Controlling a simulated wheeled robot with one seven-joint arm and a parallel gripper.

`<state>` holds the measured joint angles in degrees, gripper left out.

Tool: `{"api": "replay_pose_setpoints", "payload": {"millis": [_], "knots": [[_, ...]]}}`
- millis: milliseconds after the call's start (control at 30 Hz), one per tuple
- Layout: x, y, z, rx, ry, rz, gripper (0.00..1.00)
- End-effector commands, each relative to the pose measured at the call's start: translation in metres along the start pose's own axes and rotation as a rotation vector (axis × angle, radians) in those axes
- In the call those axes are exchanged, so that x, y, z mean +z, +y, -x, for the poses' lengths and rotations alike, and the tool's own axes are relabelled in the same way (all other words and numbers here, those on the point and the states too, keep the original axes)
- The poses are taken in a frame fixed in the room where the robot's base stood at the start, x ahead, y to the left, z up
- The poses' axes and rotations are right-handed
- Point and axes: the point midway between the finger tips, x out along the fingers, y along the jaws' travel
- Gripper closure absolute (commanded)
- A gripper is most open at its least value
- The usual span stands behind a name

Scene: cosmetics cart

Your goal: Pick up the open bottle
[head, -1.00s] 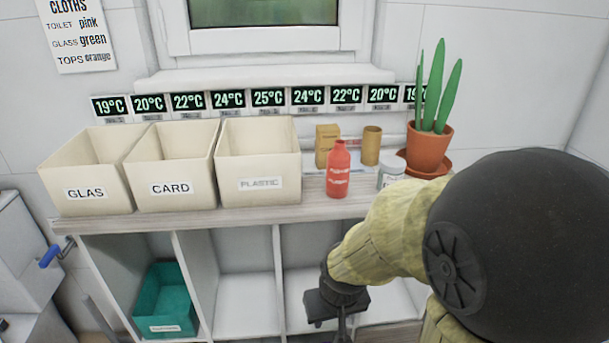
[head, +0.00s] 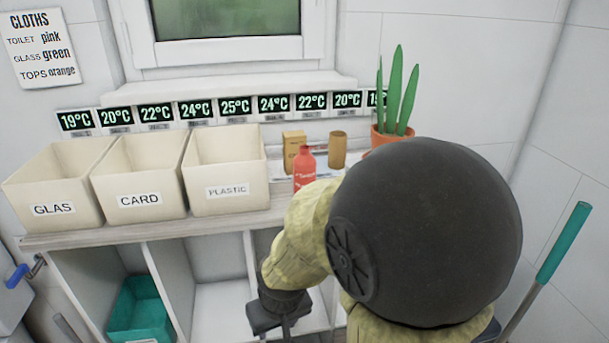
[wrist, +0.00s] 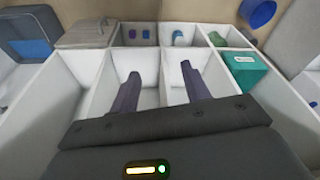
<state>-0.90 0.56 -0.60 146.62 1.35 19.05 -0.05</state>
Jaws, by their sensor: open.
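A red bottle (head: 304,172) stands upright on the counter, right of the PLASTIC box in the head view. My arm hides its lower part, and I cannot tell whether it is open. My gripper (wrist: 161,72) is open, with its two fingers apart and nothing between them in the wrist view. It hangs low in front of the shelf compartments, below the bottle. In the wrist view a small pale bottle-like item (wrist: 180,38) stands in a compartment beyond the fingers; its top is too small to make out.
The GLAS box (head: 54,209), CARD box (head: 140,200) and PLASTIC box (head: 228,191) fill the counter's left. A cardboard box (head: 293,143), brown tube (head: 338,150) and potted plant (head: 397,95) stand near the bottle. A teal bin (head: 145,310) sits in a lower compartment.

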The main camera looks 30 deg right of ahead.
Motion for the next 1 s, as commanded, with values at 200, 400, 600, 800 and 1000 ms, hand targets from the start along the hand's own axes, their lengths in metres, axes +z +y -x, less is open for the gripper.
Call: {"api": "replay_pose_setpoints", "payload": {"millis": [200, 400, 600, 800, 1000], "knots": [[-0.030, -0.021, 0.031, -0.039, 0.046, -0.097, 0.53], [-0.065, -0.035, 0.058, -0.036, 0.122, -0.245, 0.53], [-0.097, -0.035, 0.086, 0.027, 0.214, -0.388, 0.53], [-0.123, -0.027, 0.119, 0.138, 0.325, -0.509, 0.53], [-0.145, -0.012, 0.163, 0.284, 0.464, -0.604, 0.53]]}}
